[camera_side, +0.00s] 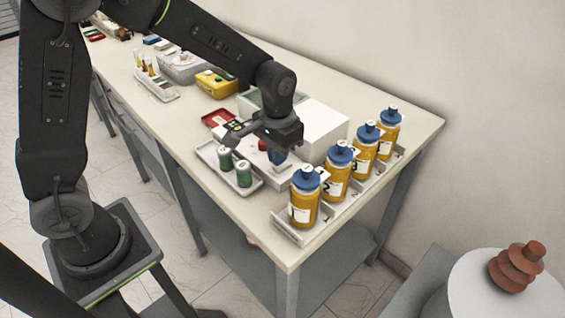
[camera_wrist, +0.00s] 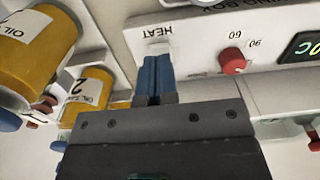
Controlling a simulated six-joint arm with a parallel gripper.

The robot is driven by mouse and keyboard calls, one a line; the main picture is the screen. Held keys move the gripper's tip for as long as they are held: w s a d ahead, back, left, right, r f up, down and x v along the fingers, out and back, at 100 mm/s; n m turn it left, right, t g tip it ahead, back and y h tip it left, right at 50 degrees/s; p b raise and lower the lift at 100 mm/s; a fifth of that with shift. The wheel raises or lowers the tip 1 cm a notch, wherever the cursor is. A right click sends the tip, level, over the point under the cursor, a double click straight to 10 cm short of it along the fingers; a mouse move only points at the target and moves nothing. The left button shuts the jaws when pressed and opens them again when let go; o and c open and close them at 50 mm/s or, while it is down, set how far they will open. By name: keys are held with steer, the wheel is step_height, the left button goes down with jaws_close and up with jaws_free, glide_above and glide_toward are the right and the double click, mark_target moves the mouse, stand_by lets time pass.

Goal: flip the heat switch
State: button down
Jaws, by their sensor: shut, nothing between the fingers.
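The heat switch (camera_wrist: 159,47) is a small white piece under the word HEAT on the white box's panel in the wrist view. My gripper (camera_wrist: 154,62) has its blue fingers shut together with nothing between them. The fingertips are right at the switch and cover part of it; I cannot tell whether they touch it. In the side view my gripper (camera_side: 277,158) is low in front of the white heating box (camera_side: 318,128). The switch is hidden there.
A red knob (camera_wrist: 232,61) and a dark display (camera_wrist: 302,47) sit right of the switch. Yellow oil bottles (camera_side: 305,205) with blue caps stand in a rack beside the box. Green-and-white parts (camera_side: 244,173) stand on a tray (camera_side: 207,152) to the left.

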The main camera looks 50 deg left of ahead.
steer(key=shift+f, duration=0.9)
stand_by(0.3)
steer(key=shift+r, duration=3.55)
steer(key=shift+s+r, duration=0.1)
steer(key=shift+r, duration=0.05)
steer(key=s+a+r+t, duration=0.2)
steer(key=s+r, duration=0.2)
steer(key=s, duration=0.5)
steer(key=s+a+r+t, duration=0.3)
steer(key=s+r, duration=0.1)
steer(key=s, duration=0.5)
steer(key=shift+r+t, duration=0.3)
steer(key=shift+r, duration=0.05)
